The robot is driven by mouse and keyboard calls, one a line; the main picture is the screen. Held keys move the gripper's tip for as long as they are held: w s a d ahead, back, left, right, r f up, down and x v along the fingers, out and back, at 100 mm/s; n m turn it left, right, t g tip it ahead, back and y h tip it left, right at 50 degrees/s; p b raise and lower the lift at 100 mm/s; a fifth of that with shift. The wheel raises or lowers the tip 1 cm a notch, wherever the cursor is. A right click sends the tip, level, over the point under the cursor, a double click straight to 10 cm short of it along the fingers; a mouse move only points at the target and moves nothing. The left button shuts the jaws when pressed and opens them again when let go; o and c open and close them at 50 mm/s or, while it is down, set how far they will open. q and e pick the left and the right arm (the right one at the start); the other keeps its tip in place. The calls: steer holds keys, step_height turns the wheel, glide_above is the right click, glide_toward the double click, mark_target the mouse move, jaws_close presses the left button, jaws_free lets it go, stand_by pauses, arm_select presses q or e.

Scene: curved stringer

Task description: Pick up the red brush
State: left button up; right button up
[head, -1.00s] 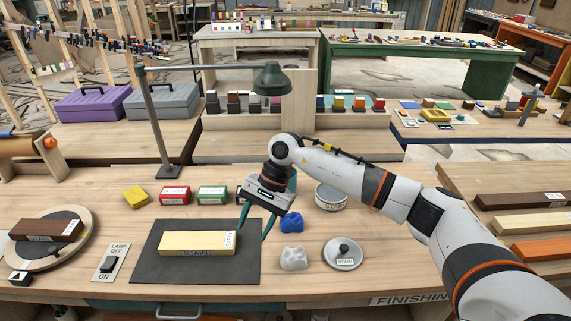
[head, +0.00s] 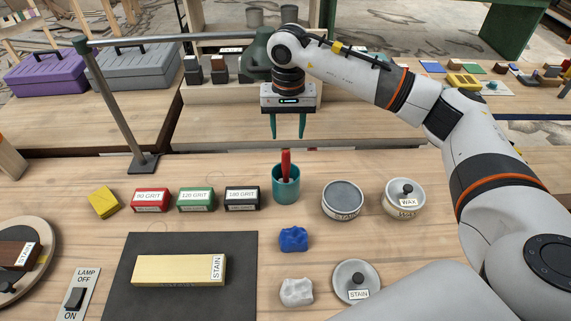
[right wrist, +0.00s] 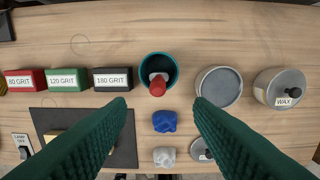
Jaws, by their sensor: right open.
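The red brush (head: 286,164) stands upright in a teal cup (head: 286,188) on the bench, its red handle pointing up. In the right wrist view the red brush (right wrist: 158,86) shows from above inside the teal cup (right wrist: 173,66). What is inside the cup lower down is mostly hidden by its wall. My right gripper (head: 287,136) is open and empty, pointing down just above the brush handle. Its two teal fingers sit to either side of the handle in the picture, without visible contact. My left gripper is not in view.
Left of the cup stand a black 180 grit block (head: 242,198), green and red blocks. To its right are a grey tin (head: 343,200) and a wax pot (head: 404,198). Blue (head: 294,239) and white lumps lie in front. The lamp (head: 258,50) is behind the gripper.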

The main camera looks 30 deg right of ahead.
mark_target(286, 162)
steer(key=shift+w+d, duration=0.15)
steer(key=shift+f+p, duration=0.3)
step_height(286, 162, down, 6)
steer(key=shift+r+p, duration=0.15)
steer(key=shift+p, duration=0.85)
steer(key=f+p, duration=0.2)
steer(key=f, duration=0.3)
steer(key=shift+a+p, duration=0.35)
steer(key=shift+p, duration=0.05)
steer(key=shift+f, duration=0.25)
jaws_close()
